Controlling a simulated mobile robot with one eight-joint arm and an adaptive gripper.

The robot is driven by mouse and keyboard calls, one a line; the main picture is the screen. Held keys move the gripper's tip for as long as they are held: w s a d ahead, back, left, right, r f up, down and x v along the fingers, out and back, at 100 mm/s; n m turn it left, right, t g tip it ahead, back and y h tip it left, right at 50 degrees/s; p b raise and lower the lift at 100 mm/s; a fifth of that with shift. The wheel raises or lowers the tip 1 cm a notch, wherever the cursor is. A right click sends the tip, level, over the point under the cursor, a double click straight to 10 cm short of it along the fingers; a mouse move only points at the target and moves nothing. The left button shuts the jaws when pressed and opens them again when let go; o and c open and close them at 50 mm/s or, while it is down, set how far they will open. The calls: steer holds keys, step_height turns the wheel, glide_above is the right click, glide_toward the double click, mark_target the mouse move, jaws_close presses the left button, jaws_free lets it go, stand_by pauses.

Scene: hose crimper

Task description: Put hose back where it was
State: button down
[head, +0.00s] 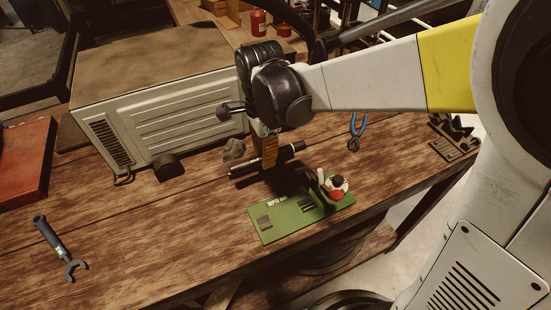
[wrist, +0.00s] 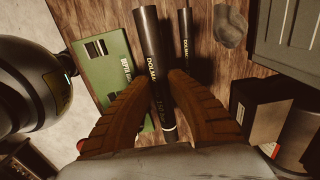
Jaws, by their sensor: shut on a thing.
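My gripper (head: 268,158) is above the wooden workbench, its brown fingers pointing down. In the wrist view, the fingers (wrist: 167,100) are closed on the sides of a thick black hose (wrist: 150,40) with pale lettering. The hose runs lengthwise between them; its lower part is partly hidden by the fingers. In the head view the dark hose (head: 290,151) shows beside the fingers, close above the bench. A thinner black rod (wrist: 186,40) with similar lettering lies to its right in the wrist view. I cannot tell whether the held hose touches the bench.
A green board (head: 283,222) with a red and white piece (head: 337,190) lies near the front edge. A grey rock (head: 234,149) and a large metal box (head: 175,110) stand behind. Blue pliers (head: 356,131) lie right, a wrench (head: 57,245) left. The front-left bench is largely clear.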

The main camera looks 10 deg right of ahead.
steer(key=b, duration=0.2)
glide_above(265, 184)
step_height(265, 184, down, 6)
steer(key=shift+a+r, duration=0.1)
steer(key=shift+r, duration=0.05)
steer(key=shift+w+f+b, duration=0.1)
steer(key=shift+f+b, duration=0.5)
steer(key=shift+f, duration=1.25)
steer(key=shift+f, duration=0.2)
steer(key=c, duration=1.4)
jaws_free()
steer(key=shift+r, duration=0.15)
